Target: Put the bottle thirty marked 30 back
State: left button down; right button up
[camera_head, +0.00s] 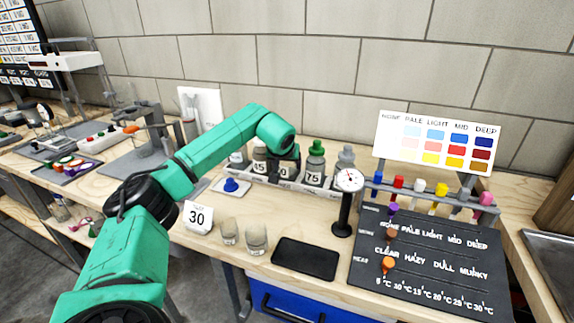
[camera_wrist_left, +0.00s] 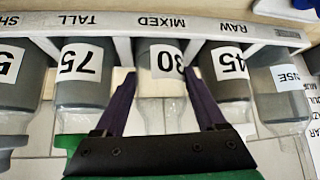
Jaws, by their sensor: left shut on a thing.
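Bottle thirty (camera_wrist_left: 166,64), clear with a white label marked 30, is in the left wrist view, which shows the rack upside down. It stands at the rack place marked MIXED, between the bottles marked 75 (camera_wrist_left: 80,68) and 45 (camera_wrist_left: 230,68). My left gripper (camera_wrist_left: 158,84) is shut on it, one dark finger on each side. In the head view my left gripper (camera_head: 287,163) is at the bottle rack (camera_head: 292,187) and mostly hides bottle thirty. Whether its base fully rests in the rack is hidden. My right gripper is not in view.
A card reading 30 (camera_head: 198,217), two clear cups (camera_head: 256,240) and a black mat (camera_head: 306,259) are in front of the rack. A dial gauge on a black stand (camera_head: 343,205) stands just right of it. A blue stopper (camera_head: 231,185) lies on a white plate to the left.

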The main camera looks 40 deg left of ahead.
pick_arm(q)
jog(key=shift+c, duration=1.2)
grip_release()
jog(key=shift+r, duration=0.1)
jog(key=shift+s+d+r, duration=0.15)
jog(key=shift+r, duration=0.15)
jog(key=v, duration=1.1)
jog(key=shift+s, duration=0.2)
jog(key=shift+r, duration=0.15)
